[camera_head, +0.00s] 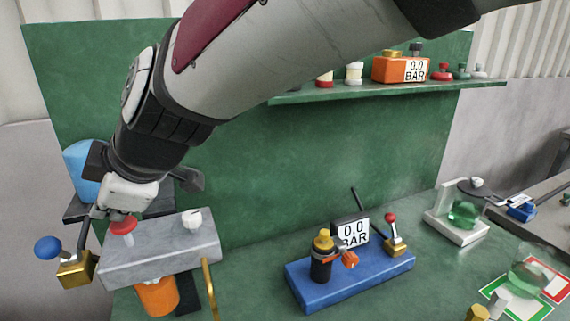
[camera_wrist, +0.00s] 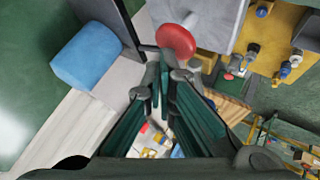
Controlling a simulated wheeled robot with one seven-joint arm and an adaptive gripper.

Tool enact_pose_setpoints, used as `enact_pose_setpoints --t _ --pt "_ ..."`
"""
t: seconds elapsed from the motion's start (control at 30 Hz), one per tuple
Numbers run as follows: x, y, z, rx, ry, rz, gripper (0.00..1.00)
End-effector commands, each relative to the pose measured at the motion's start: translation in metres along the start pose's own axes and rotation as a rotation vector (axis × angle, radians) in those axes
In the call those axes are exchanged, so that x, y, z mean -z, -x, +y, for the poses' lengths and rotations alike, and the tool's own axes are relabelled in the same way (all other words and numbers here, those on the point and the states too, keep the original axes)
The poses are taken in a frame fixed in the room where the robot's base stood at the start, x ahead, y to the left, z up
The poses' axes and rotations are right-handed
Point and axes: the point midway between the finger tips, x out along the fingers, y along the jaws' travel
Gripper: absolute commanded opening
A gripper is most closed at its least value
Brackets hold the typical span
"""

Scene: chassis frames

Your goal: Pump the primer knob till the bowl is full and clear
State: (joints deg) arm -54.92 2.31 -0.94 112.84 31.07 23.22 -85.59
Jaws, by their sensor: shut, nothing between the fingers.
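A red knob (camera_head: 123,226) on a pale stem rises from the top of a grey block (camera_head: 160,252). This looks like the primer knob. An orange bowl (camera_head: 157,297) hangs under the block; its upper part is hidden and I cannot tell its fill or clearness. My gripper (camera_head: 97,213) is at the knob, fingers mostly hidden by my wrist in the head view. In the wrist view the shut, empty fingers (camera_wrist: 164,72) lie just below the red knob (camera_wrist: 176,43); I cannot tell whether they touch it.
A brass block with a blue-balled lever (camera_head: 48,248) stands left of the grey block. A white knob (camera_head: 192,219) sits on its right end. A blue cylinder (camera_head: 82,165) is behind. A blue pump base with gauge (camera_head: 353,232) stands right. Green bench lies between.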

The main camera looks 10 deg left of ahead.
Motion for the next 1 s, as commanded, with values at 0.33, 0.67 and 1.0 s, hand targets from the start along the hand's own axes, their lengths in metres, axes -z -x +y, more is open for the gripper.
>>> enact_pose_setpoints --t 0.33,0.67,1.0 --pt "-0.0026 -0.0032 -0.0022 0.001 0.0 -0.001 0.0" --pt "-0.0047 -0.0058 -0.0041 0.001 0.0 -0.001 0.0" --pt "-0.0068 -0.0085 -0.0061 0.002 -0.001 -0.002 0.0"
